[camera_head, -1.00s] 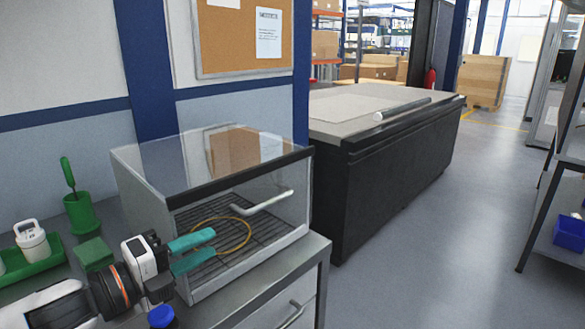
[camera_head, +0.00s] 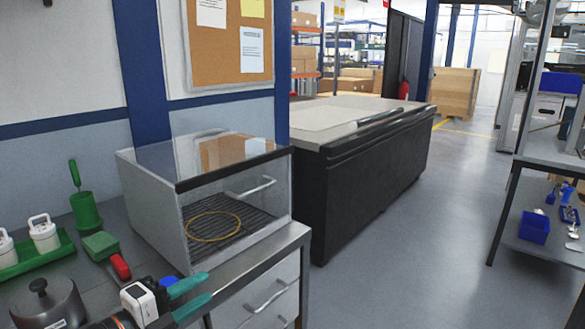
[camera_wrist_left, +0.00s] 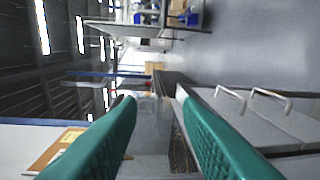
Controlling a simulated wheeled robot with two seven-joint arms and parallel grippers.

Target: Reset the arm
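My left gripper (camera_head: 207,286) is low in the head view, left of centre, in front of the clear-fronted case. Its two teal fingers are apart with nothing between them. In the left wrist view the fingers (camera_wrist_left: 156,97) also stand apart, with an empty gap and a sideways view of the room beyond. The rest of my left arm is mostly cut off by the bottom edge of the head view. My right gripper is in neither view.
The clear-fronted case (camera_head: 152,200) stands on the bench, with a yellow ring (camera_head: 214,238) inside. A green tray (camera_head: 38,256), a red-handled brush (camera_head: 119,266) and a grey lidded pot (camera_head: 48,307) lie left. Open floor (camera_head: 420,240) is at right.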

